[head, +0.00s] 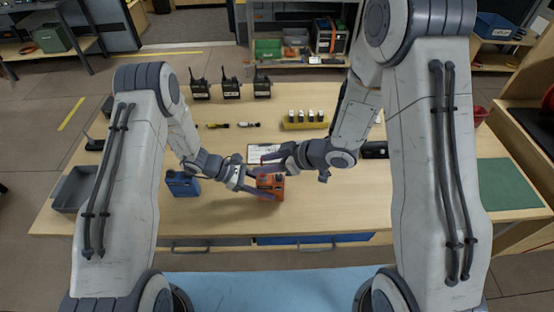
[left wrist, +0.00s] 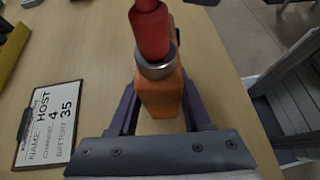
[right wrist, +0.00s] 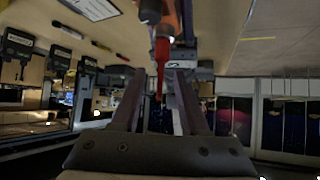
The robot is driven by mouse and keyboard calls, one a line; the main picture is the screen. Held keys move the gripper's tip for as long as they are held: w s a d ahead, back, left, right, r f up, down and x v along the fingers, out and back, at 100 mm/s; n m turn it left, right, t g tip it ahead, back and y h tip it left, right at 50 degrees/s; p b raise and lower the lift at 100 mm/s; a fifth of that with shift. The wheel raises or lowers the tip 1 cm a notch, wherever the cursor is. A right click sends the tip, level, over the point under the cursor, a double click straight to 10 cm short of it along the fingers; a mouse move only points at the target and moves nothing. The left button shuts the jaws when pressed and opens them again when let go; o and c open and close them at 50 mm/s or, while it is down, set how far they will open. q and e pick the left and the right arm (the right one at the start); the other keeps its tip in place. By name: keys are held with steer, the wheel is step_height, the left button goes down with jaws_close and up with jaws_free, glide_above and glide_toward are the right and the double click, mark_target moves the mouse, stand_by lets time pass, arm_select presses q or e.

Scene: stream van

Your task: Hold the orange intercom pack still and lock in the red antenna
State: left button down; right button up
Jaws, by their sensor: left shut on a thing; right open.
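The orange intercom pack (head: 271,184) stands near the front edge of the table. My left gripper (head: 266,191) is shut on its body; the left wrist view shows a finger on each side of the orange pack (left wrist: 161,98). The red antenna (left wrist: 149,32) rises from a silver collar (left wrist: 155,66) on the pack's top. My right gripper (head: 264,164) is open beside the top of the pack. In the right wrist view the antenna (right wrist: 161,65) reaches in between the open fingers (right wrist: 158,85). I cannot tell if they touch it.
A blue pack (head: 182,184) stands left of the orange one. A clipboard card (head: 258,151) lies behind it. Several radios (head: 231,88) and a yellow battery holder (head: 304,123) stand farther back.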

steer(key=v, duration=1.1)
steer(key=shift+r, duration=0.15)
arm_select(q)
steer(key=shift+c, duration=1.4)
jaws_free()
arm_select(e)
steer(key=shift+s+d, duration=0.1)
arm_select(q)
steer(key=v, duration=1.2)
